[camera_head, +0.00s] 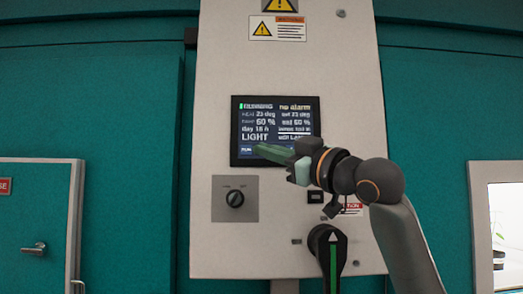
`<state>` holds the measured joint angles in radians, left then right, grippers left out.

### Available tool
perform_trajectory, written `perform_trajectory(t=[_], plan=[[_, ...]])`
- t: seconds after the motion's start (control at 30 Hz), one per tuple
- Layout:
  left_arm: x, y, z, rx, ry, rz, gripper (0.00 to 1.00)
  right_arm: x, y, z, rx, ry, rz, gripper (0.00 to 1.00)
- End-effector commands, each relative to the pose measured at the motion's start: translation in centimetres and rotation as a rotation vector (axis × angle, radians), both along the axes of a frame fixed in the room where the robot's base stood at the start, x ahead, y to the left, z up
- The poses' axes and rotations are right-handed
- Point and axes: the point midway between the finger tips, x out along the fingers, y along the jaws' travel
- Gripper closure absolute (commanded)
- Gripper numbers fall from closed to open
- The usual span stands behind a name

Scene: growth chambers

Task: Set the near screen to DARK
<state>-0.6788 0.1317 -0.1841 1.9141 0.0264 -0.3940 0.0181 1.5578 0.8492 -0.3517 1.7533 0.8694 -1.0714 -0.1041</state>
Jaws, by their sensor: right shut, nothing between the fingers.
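The near screen (275,117) is a dark panel on a pale grey cabinet. It shows a green mark with RUNNING, "no alarm", several readings and the word LIGHT at lower left. My right gripper (258,149) reaches in from the right with its greenish fingers shut and empty. The fingertips are in front of the screen's lower edge and hide part of its bottom row. I cannot tell whether they touch the screen. My left gripper is not in view.
Below the screen are a rotary knob (235,199) on a grey plate and a black handle (328,244) with a green stripe. Teal walls flank the cabinet (240,265).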

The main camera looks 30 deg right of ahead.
Motion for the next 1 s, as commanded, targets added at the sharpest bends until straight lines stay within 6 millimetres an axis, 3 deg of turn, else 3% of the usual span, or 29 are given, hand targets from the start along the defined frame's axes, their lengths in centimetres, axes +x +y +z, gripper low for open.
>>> perform_trajectory(t=[1.0], plan=[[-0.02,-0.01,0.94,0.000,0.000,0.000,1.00,1.08,-0.70,0.05,0.000,0.000,-0.001,1.00]])
